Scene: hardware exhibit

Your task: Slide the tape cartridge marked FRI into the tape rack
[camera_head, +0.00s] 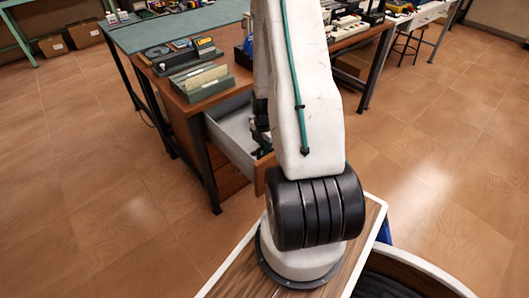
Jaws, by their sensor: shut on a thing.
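I cannot make out the tape cartridge marked FRI, and no label is readable. I cannot tell for certain which thing is the tape rack. A low grey-green holder with pale upright slabs (203,80) stands on the near end of the wooden desk (236,92). My white arm rises through the middle of the view and covers part of the desk and drawer. My gripper does not show clearly; the arm hides that area. Dark shapes (264,148) show at the open drawer beside the arm, too hidden to identify.
The grey drawer (228,135) stands pulled out from the desk, its front partly behind my arm. Tiled floor (90,190) is clear left and right. Cardboard boxes (85,34) stand far left.

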